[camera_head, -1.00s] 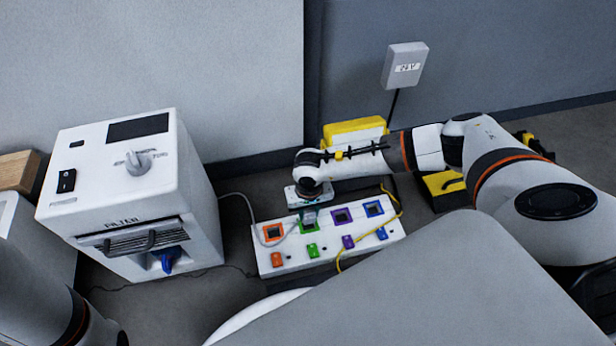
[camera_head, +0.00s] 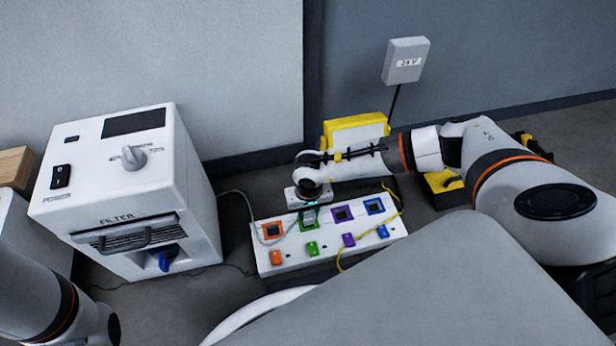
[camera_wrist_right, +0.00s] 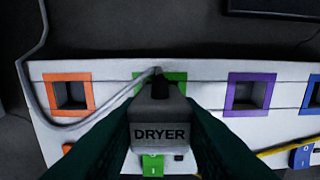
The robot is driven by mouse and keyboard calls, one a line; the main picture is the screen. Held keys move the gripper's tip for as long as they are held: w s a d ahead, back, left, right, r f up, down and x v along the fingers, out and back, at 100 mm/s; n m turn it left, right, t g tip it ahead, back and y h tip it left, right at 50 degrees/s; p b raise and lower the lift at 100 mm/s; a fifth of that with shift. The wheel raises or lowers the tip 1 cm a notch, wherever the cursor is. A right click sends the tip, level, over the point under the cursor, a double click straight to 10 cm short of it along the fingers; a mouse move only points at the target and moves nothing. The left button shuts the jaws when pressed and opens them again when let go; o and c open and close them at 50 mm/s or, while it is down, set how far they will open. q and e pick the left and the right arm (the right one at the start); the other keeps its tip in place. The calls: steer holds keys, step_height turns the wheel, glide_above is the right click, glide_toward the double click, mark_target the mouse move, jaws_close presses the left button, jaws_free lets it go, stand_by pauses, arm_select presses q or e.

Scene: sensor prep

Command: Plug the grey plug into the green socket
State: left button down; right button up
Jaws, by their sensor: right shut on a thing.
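My right gripper (camera_head: 309,207) is over the white power strip (camera_head: 330,262), at the green socket (camera_head: 304,226). It is shut on the grey plug (camera_wrist_right: 159,118), which is labelled DRYER in the right wrist view. In that view the plug lies in front of the green socket (camera_wrist_right: 178,77) and covers its middle. A grey cable leaves the plug toward the left. I cannot tell whether its prongs are in the socket. My left arm shows at the lower left of the head view, but its gripper is not visible.
Orange (camera_head: 272,231), purple (camera_head: 342,214) and blue (camera_head: 374,206) sockets share the strip, with coloured switches in front. A yellow cable (camera_head: 346,247) crosses its right part. A white filter machine (camera_head: 130,190) stands left.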

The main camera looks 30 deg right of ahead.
steer(key=shift+f, duration=0.25)
stand_by(1.2)
steer(key=shift+f+b, duration=0.7)
steer(key=shift+f, duration=0.3)
stand_by(2.6)
steer(key=o, duration=1.1)
steer(key=shift+c, duration=0.2)
steer(key=shift+o, duration=1)
steer(key=shift+r, duration=0.15)
